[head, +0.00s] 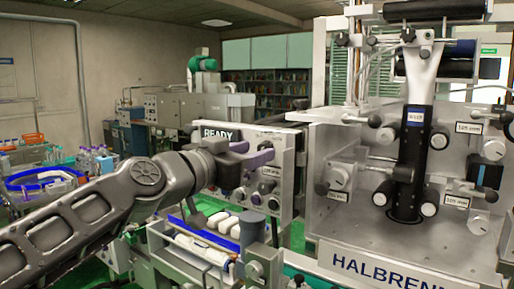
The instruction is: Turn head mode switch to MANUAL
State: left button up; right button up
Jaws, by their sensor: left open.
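A light grey control panel (284,190) with a READY display (220,133) stands in the middle of the head view. Along its lower part are several dark knobs, including a left one (238,193), a middle one (255,199) and a right one (273,203). The labels are too small to read, so I cannot tell which is the head mode switch or its setting. My left gripper (257,153) is open in front of the panel, below and right of the display, with purple fingertips above the knobs. It hides part of the panel. My right gripper is not in view.
The metal HALBREN machine (350,246) with protruding knobs and rollers fills the right side. Below my gripper, a tray with white items (217,222) and a grey cylinder (252,228) stand close to the panel. A blue-rimmed bin (44,178) is at the left.

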pick_arm(q)
jog(key=shift+x, duration=1)
jog(key=shift+a, duration=0.1)
jog(key=shift+c, duration=0.4)
grip_shut()
